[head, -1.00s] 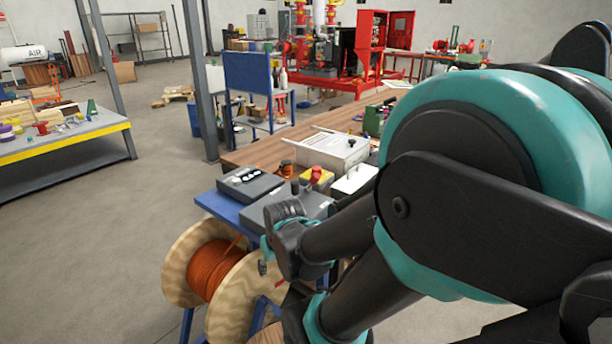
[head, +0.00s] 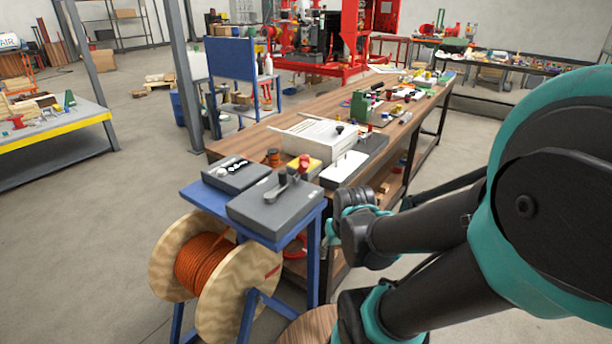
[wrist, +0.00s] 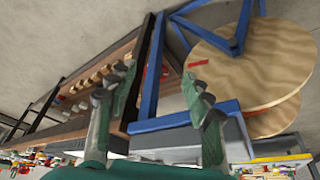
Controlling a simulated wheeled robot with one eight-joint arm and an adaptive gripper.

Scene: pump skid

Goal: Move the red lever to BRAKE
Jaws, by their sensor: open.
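A grey control box (head: 275,208) sits on a blue stand (head: 200,197) in the head view, with a lever (head: 278,188) rising from its top. A red knob on a yellow base (head: 303,166) shows just behind the lever. My gripper (wrist: 147,92) is open and empty in the wrist view, its two green fingers wide apart. The blue frame shows beyond and between them. In the head view my arm's end is right of the grey box, apart from it; the fingertips are not clear.
Another dark box (head: 236,174) sits beside the grey one. A cable spool (head: 238,312) with orange cable stands under the stand. A long wooden workbench (head: 245,146) with a white case (head: 318,138) lies behind. Open floor is at left.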

